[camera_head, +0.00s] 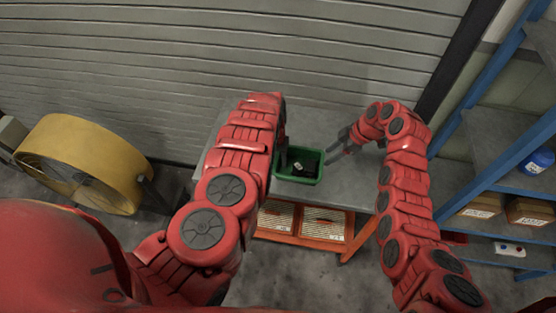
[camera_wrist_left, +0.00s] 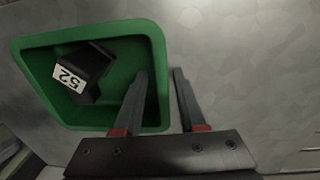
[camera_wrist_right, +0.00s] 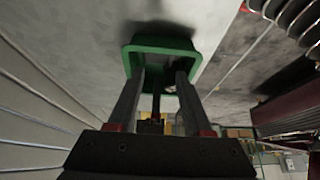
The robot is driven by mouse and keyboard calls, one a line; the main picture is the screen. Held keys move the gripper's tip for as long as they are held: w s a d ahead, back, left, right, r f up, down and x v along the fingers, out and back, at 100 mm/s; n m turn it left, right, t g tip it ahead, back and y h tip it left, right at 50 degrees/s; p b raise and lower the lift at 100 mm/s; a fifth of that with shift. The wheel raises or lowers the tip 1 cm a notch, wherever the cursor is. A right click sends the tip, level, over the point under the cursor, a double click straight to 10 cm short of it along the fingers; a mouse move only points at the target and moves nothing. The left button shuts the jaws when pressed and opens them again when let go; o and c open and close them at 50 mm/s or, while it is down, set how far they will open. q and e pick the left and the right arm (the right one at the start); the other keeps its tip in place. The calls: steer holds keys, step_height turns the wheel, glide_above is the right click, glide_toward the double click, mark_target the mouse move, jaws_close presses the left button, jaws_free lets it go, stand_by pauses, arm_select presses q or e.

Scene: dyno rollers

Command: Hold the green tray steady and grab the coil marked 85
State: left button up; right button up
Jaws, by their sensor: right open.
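The green tray (camera_head: 313,181) sits on a grey table; it also shows in the left wrist view (camera_wrist_left: 45,107) and right wrist view (camera_wrist_right: 160,44). A black block-shaped coil (camera_wrist_left: 95,62) lies tilted inside it, its white label appearing to read 52. Its label shows small in the head view (camera_head: 297,166). I see no 85. My left gripper (camera_wrist_left: 160,74) is open, one finger inside the tray and one outside its wall; my left arm mostly hides it in the head view. My right gripper (camera_head: 338,146) is open and empty beside the tray's right end, fingers towards it (camera_wrist_right: 160,75).
The grey table (camera_head: 322,122) is clear beyond the tray. Orange-framed panels (camera_head: 323,223) stand below the table. A yellow drum fan (camera_head: 95,160) stands left. Blue-framed shelves (camera_head: 495,190) with boxes stand right. A shuttered wall (camera_head: 220,50) closes the back.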

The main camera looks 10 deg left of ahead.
arm_select(q)
jaws_close()
stand_by(0.3)
arm_select(e)
steer(key=o, duration=0.4)
steer(key=shift+a, duration=0.2)
steer(key=o, duration=0.4)
steer(key=shift+s+a+r+h, duration=0.1)
steer(key=shift+a+r+h, duration=0.1)
steer(key=shift+a+h, duration=0.4)
steer(key=shift+a+r+h, duration=0.15)
steer(key=shift+a+h, duration=0.4)
steer(key=shift+h, duration=0.05)
steer(key=a+r+h, duration=0.3)
glide_above(311, 167)
steer(key=f, duration=0.6)
steer(key=shift+a+f, duration=0.25)
steer(key=shift+d+f, duration=0.2)
steer(key=shift+f, duration=2.4)
